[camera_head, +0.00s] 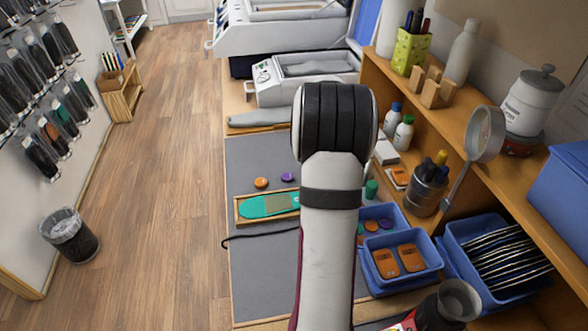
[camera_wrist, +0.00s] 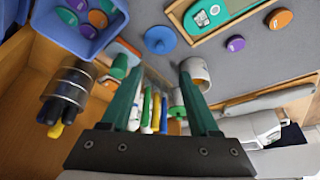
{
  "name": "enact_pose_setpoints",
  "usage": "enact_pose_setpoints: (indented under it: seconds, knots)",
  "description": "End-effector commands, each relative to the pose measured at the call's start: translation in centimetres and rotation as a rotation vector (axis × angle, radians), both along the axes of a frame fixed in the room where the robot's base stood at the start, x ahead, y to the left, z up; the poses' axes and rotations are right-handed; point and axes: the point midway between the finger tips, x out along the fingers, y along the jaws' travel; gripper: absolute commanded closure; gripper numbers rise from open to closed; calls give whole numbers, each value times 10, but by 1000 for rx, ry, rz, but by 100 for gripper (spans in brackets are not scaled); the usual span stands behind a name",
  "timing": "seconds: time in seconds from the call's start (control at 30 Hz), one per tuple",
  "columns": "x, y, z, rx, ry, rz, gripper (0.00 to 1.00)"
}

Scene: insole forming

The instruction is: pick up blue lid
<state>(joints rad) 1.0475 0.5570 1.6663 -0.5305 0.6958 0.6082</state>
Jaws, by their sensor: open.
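The blue lid (camera_wrist: 160,40) is a round disc with a small raised knob in its middle. In the wrist view it lies on the grey mat (camera_wrist: 250,70), beside the wooden tray with the green insole. My gripper (camera_wrist: 160,73) shows two green fingers spread wide apart, with nothing held between them. The lid appears beyond the fingertips, a little above the gap between them in the picture, and apart from them. A white round container (camera_wrist: 197,72) shows behind the right finger. In the head view my arm hides the lid and the gripper.
The blue bin (camera_wrist: 68,38) with coloured discs is left of the lid. The wooden tray (camera_head: 238,212) holds a green insole (camera_head: 262,206); an orange disc (camera_head: 261,183) and a purple disc (camera_head: 287,177) lie behind it. A wooden shelf with bottles stands right. The mat's front is mostly clear.

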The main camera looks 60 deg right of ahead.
Motion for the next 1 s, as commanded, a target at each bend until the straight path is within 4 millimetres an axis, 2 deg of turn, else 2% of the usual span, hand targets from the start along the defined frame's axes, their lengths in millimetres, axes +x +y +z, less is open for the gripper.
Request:
enact_pose_setpoints:
  seconds: [0.1,0.2,0.47,0.6,0.7,0.9,1.0]
  knots:
    - [0,-11,-34,7,3,2,38]
    - [0,-22,-59,6,2,2,38]
    - [0,-39,-96,5,1,3,38]
    - [-1,-51,-122,6,2,4,38]
    - [0,-55,-131,4,1,4,38]
    - [0,-55,-132,4,1,5,38]
    - [0,-55,-131,4,1,5,55]
